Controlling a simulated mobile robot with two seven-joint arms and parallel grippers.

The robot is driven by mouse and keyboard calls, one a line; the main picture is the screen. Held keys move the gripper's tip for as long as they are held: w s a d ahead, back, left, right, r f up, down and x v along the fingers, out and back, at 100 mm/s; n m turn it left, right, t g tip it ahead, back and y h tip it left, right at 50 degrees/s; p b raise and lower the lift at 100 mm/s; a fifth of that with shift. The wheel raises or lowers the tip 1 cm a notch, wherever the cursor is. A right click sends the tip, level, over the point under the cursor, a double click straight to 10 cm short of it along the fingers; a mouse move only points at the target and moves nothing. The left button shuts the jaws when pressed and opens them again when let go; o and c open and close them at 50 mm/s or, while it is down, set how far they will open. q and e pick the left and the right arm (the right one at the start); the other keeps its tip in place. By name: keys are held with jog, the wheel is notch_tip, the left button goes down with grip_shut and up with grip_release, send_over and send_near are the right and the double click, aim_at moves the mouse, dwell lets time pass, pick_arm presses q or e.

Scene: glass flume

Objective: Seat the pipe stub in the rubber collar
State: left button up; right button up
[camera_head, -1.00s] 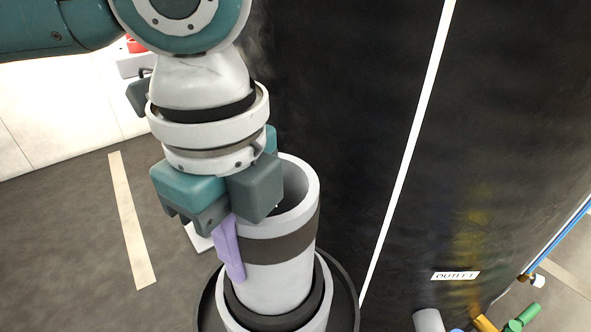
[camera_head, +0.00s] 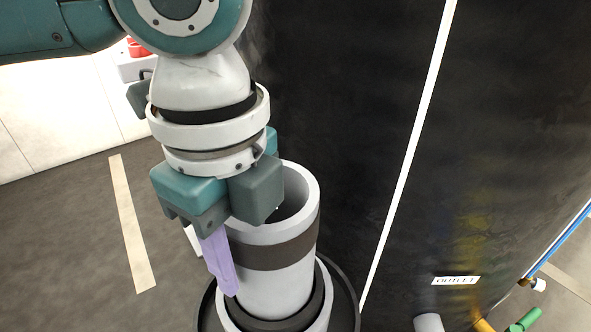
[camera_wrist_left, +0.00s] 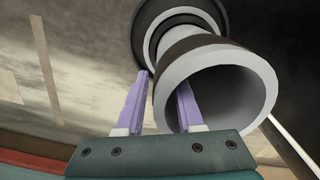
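The pipe stub (camera_head: 275,285) is a light grey tube with a dark brown band. It stands about upright, its lower end inside the black rubber collar (camera_head: 280,324), which sits within a grey ring. My left gripper (camera_head: 230,270) is at the stub's upper left side. In the left wrist view its two purple fingers (camera_wrist_left: 163,85) straddle the wall of the stub (camera_wrist_left: 262,75), one outside and one inside the bore. They are spread apart, and the outer finger stands off the wall. The head view hides the inner finger. My right gripper is in neither view.
A dark wall panel with a white stripe (camera_head: 408,150) rises right behind the stub. A label reading OUTLET (camera_head: 455,281), a blue pipe (camera_head: 560,238) and several short coloured pieces are at the lower right. Open dark floor (camera_head: 70,240) lies to the left.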

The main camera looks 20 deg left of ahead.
pick_arm(q)
notch_tip(320, 180, up, 12)
jog(key=p, duration=0.4)
jog(key=shift+f+p, duration=0.2)
jog(key=shift+p, duration=0.15)
jog(key=s+d+f+n+t+h, duration=0.2)
jog(key=s+d+f+n+h, duration=0.25)
jog(key=d+n, duration=0.35)
jog(key=s+a+f+n+y, duration=0.2)
jog(key=s+a+n, duration=0.2)
jog(key=a, duration=0.3)
jog(key=s+a+f+n+t+y, duration=0.1)
jog(key=s+a+f+n+y, duration=0.1)
jog(key=a+n, duration=0.5)
jog(key=shift+s+a+f+t, duration=0.3)
jog(key=shift+s+a+f, duration=0.2)
jog(key=shift+s, duration=0.35)
jog(key=shift+r, duration=0.15)
